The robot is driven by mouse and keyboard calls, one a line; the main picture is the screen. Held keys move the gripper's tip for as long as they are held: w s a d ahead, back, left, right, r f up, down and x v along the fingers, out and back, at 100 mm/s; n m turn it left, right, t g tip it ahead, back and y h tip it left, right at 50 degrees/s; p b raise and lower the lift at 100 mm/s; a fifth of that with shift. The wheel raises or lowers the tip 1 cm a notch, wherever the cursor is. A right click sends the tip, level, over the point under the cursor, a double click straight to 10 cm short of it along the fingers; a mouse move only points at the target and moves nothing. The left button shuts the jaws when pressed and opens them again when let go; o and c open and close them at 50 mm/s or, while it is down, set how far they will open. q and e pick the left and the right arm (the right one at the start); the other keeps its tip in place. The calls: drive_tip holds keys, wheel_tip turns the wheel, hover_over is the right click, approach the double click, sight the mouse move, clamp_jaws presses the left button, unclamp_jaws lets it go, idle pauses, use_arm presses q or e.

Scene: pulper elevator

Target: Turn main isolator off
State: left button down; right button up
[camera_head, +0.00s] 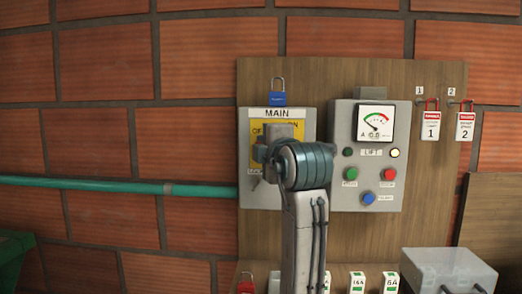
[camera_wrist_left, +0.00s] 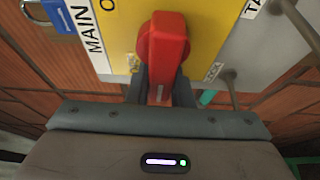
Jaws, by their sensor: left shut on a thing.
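The main isolator is a grey box (camera_head: 309,119) with a MAIN label (camera_head: 276,113) and a yellow plate (camera_head: 257,128) on a wooden board. My left gripper (camera_head: 268,152) is in front of it, and my arm hides most of the switch in the head view. In the left wrist view the red handle (camera_wrist_left: 164,38) stands out from the yellow plate (camera_wrist_left: 207,30). My left gripper's fingers (camera_wrist_left: 160,88) are shut on the handle's near end. The handle runs roughly along the MAIN lettering; I cannot tell which mark it points to. My right gripper is not in view.
A blue padlock (camera_head: 277,98) hangs above the isolator. On the right, a grey control box (camera_head: 341,190) has a meter (camera_head: 375,123), buttons and a pale lit lamp (camera_head: 394,153). Tags 1 (camera_head: 430,127) and 2 (camera_head: 465,127) hang beside it.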

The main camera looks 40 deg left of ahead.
use_arm(q)
drive_tip(key=shift+r, duration=0.15)
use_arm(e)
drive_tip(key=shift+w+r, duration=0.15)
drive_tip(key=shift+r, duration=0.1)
use_arm(q)
drive_tip(key=c, duration=1.3)
unclamp_jaws()
drive_tip(key=shift+s+a, duration=0.1)
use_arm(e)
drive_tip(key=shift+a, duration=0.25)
use_arm(q)
drive_tip(key=shift+d, duration=0.3)
drive_tip(key=b+v, duration=0.3)
drive_tip(key=v, duration=0.7)
drive_tip(key=shift+s, duration=0.25)
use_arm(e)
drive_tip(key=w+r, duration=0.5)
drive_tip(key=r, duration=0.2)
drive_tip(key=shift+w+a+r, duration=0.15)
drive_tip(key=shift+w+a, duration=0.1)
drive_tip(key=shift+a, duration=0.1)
